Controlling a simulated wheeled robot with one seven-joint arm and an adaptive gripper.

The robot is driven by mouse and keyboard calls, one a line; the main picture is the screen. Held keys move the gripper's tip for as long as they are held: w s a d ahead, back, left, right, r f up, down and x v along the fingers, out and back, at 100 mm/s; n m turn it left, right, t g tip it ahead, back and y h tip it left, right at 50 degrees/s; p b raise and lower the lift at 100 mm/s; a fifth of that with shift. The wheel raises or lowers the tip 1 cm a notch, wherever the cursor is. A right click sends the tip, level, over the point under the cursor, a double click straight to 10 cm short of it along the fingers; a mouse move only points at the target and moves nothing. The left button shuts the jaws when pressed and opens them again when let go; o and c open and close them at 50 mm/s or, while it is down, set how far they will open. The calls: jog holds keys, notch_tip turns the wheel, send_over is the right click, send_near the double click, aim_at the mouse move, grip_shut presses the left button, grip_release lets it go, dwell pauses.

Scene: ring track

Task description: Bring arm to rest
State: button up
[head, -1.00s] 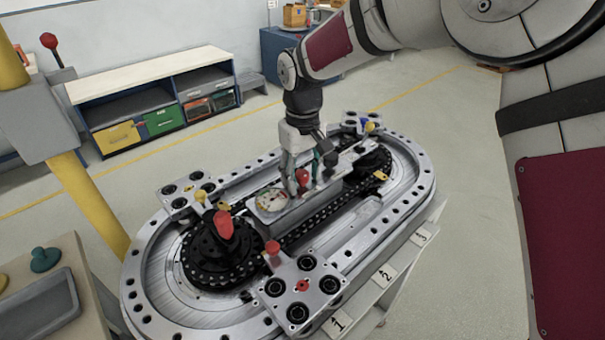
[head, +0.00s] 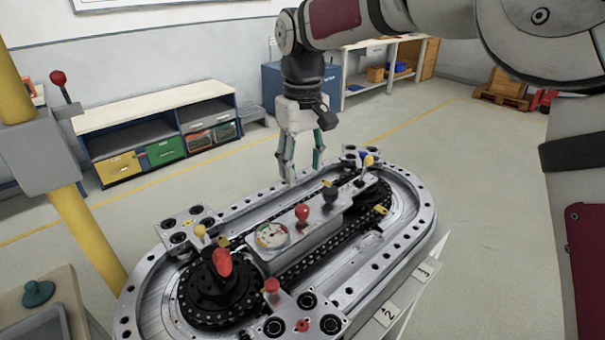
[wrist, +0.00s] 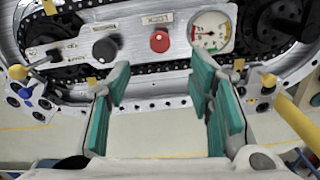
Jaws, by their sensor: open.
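My gripper (head: 301,165) hangs below my bent arm, pointing down, above the far edge of the ring track (head: 420,215). Its green-padded fingers are apart with nothing between them; they also show in the wrist view (wrist: 166,105). The track is a grey metal oval with a black chain inside. Its centre panel carries a dial gauge (head: 271,235), a red knob (head: 302,213) and a black knob (head: 329,192). In the wrist view the red knob (wrist: 160,41) and gauge (wrist: 211,31) lie beyond the fingertips, apart from them.
A red-topped lever (head: 222,262) stands on the near-left chain wheel, with a red knob (head: 271,287) on the front plate. A yellow post (head: 85,215) rises at left. Low shelves (head: 155,118) line the back wall. Open floor lies behind the track.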

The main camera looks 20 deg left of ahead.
jog(key=shift+r, duration=0.1)
dwell(0.3)
jog(key=s+d+r+m+t, duration=0.15)
jog(key=s+d+r, duration=0.3)
jog(key=d, duration=0.65)
jog(key=s+d+r+m+t, duration=0.1)
jog(key=s+d+r+m, duration=0.3)
jog(key=d, duration=0.7)
jog(key=s+d+f+m+t, duration=0.1)
jog(key=s+d+m, duration=0.1)
jog(key=s+d, duration=0.5)
jog(key=s+d+f+m+p, duration=0.1)
jog(key=s+d+f+m, duration=0.1)
jog(key=s+d, duration=0.5)
jog(key=s, duration=0.4)
jog(key=shift+f+m+t, duration=0.3)
jog(key=shift+m+t, duration=0.05)
